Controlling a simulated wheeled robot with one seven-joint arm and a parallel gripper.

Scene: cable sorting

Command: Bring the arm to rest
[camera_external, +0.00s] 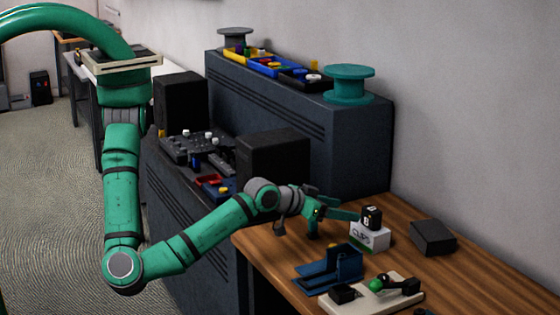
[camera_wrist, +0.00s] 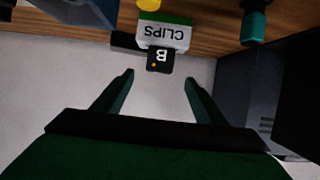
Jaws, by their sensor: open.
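My green arm reaches out over the wooden table (camera_external: 440,275). My gripper (camera_external: 335,212) is open, with nothing between its fingers. In the wrist view the two fingers of my gripper (camera_wrist: 160,80) stand well apart. Just beyond them is a small black block (camera_external: 372,217) marked B. The block sits on top of the white and green CLIPS box (camera_external: 368,238). In the wrist view, which is upside down, the block (camera_wrist: 159,60) and the CLIPS box (camera_wrist: 164,32) lie ahead, between the finger lines. The block looks apart from the fingers.
A blue holder (camera_external: 330,270) and a pale board (camera_external: 375,297) with a green ball stand on the table's near side. A dark box (camera_external: 433,237) lies at right. A dark cabinet (camera_external: 350,150) with a teal spool (camera_external: 349,83) rises behind. Space above the table is open.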

